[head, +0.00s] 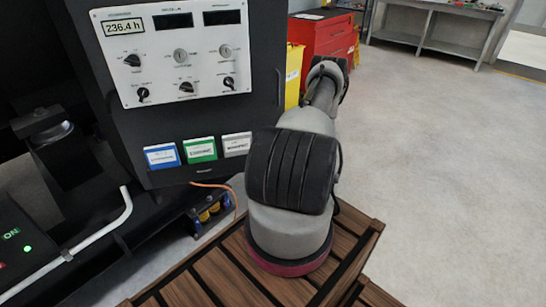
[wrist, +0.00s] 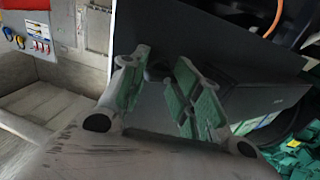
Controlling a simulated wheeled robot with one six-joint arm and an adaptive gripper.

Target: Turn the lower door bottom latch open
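No lower door bottom latch can be made out clearly in either view. In the wrist view my gripper (wrist: 162,62) has its two green-padded fingers spread apart, with a gap between the tips. A dark panel (wrist: 210,35) lies just beyond the fingertips. A small dark shape shows between the tips, and I cannot tell whether it is the latch or whether the fingers touch it. In the head view my gripper is hidden behind my own arm and the black control cabinet (head: 262,85).
The cabinet carries a white control panel (head: 180,55) and blue, green and white labels. A slatted wooden platform (head: 215,275) lies below. A red tool chest (head: 325,35) and a grey workbench (head: 435,30) stand behind. Floor at right is clear. An orange cable (wrist: 275,18) shows in the wrist view.

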